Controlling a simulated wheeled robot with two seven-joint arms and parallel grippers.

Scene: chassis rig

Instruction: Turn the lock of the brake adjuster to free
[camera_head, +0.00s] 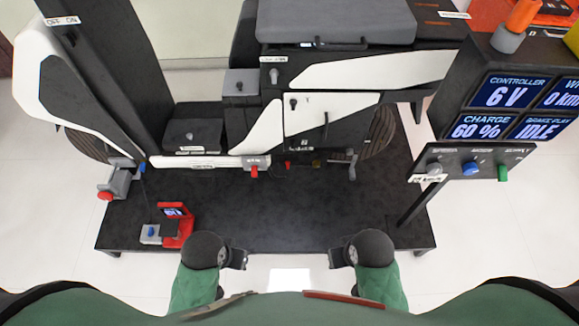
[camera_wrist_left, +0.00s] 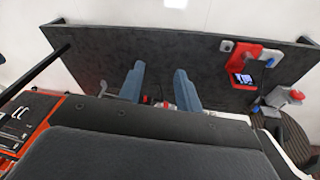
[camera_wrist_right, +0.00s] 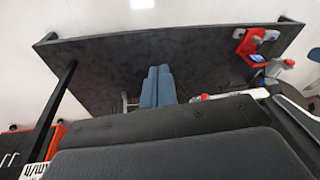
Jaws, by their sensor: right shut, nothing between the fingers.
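No part in view carries a label I can read as the brake adjuster or its lock, so I cannot tell for sure which it is. A grey block with a red knob and a blue part (camera_head: 120,180) sits at the rig's left end. A red device with a small screen (camera_head: 178,228) and a blue button on a grey box stands at the platform's front left. My left gripper (camera_head: 238,259) is open and empty, its fingers apart in the left wrist view (camera_wrist_left: 160,88). My right gripper (camera_head: 339,257) is shut and empty, fingers together in the right wrist view (camera_wrist_right: 158,88). Both are near the platform's front edge.
The dark platform (camera_head: 290,215) is mostly bare at its front. The chassis (camera_head: 330,120) stands behind it, with a red knob (camera_head: 254,171) low at its middle. At right, a display panel (camera_head: 500,90) reads 6 V, 60 % and IDLE, above a knob box (camera_head: 470,160).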

